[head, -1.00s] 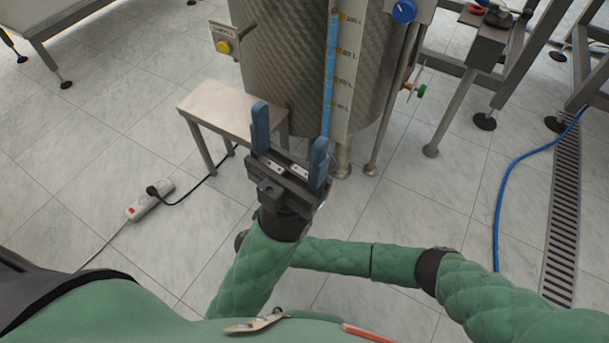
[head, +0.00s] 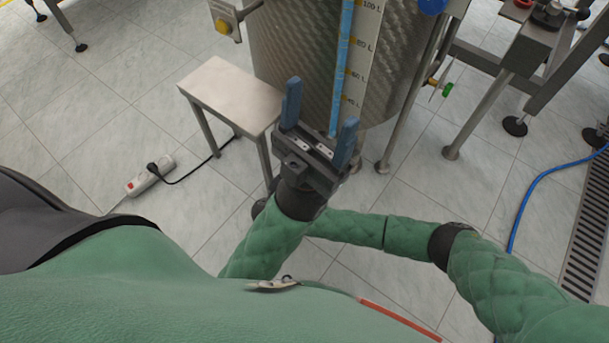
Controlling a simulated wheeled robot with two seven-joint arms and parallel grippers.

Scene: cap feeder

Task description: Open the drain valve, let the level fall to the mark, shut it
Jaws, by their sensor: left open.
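The metal tank (head: 290,65) stands at top centre, its upper part cut off by the picture edge. A blue sight tube (head: 345,70) runs down its front beside a white litre scale (head: 362,60). The tube is blue up to the top edge, so the liquid's top is out of view. A small fitting with a green handle (head: 447,89) and a yellow part sits right of the tank; I cannot tell whether it is the drain valve. My left gripper (head: 320,112) is open and empty, in front of the tank's lower part. My right gripper is not visible.
A low metal stool (head: 230,92) stands left of the tank. A power strip (head: 150,176) with a black cable lies on the tiled floor. A metal frame (head: 500,85) stands at right, near a blue hose (head: 535,190) and a floor drain grate (head: 588,235).

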